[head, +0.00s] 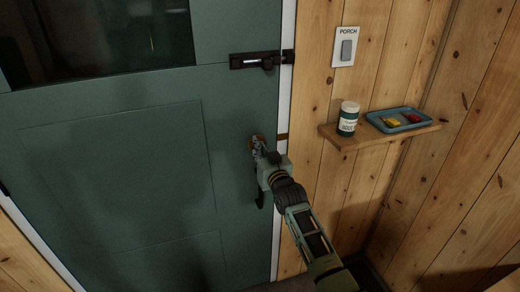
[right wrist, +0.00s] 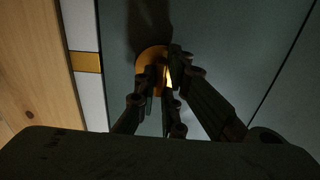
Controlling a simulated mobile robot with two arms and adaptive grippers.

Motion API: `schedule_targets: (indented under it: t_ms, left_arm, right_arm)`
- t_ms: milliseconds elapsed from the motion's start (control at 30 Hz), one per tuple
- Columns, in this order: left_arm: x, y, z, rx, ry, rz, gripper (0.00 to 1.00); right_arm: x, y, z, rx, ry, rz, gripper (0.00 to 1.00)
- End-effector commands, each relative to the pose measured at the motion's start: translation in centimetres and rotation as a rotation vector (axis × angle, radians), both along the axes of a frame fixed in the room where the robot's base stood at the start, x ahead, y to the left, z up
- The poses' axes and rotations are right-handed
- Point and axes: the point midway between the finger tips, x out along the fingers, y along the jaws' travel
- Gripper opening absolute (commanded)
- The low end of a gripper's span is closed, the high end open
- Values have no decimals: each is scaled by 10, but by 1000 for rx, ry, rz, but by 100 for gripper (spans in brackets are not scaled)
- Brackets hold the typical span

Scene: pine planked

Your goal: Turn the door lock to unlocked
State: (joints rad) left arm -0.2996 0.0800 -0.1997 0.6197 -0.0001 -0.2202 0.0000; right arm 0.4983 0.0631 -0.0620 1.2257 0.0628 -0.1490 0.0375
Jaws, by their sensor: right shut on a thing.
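The green door (head: 110,165) fills the left and middle of the head view, and its panel also shows in the right wrist view (right wrist: 225,50). The door lock (head: 257,141) is a small brass piece near the door's right edge. In the right wrist view the brass lock (right wrist: 151,57) is round and partly hidden by my fingers. My right gripper (head: 259,152) is at the lock, and in the right wrist view its fingertips (right wrist: 163,80) are shut on the lock's turn piece. The exact angle of the turn piece is hard to tell. My left gripper is not in view.
A dark slide bolt (head: 255,61) sits higher on the door. A dark handle (head: 260,197) hangs below the lock, partly behind my arm. Right of the door, a wooden shelf (head: 350,139) holds a jar (head: 348,120) and a blue tray (head: 378,125) with small items. A "PORCH" switch (head: 346,48) is above.

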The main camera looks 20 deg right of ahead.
Motion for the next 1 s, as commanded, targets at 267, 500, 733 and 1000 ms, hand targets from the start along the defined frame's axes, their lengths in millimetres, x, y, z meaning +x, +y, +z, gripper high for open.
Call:
schedule_targets:
  t_ms: [267, 500, 733, 1000]
  left_arm:
    - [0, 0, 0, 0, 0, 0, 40]
    - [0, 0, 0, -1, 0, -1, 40]
    - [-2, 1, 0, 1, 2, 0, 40]
    - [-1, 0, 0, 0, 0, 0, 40]
  right_arm:
    - [0, 0, -1, 3, 3, 0, 19]
    - [0, 0, 0, 1, 1, 0, 27]
    - [-3, 0, -1, 1, 1, 0, 27]
    - [-36, -1, -2, 1, 2, 0, 27]
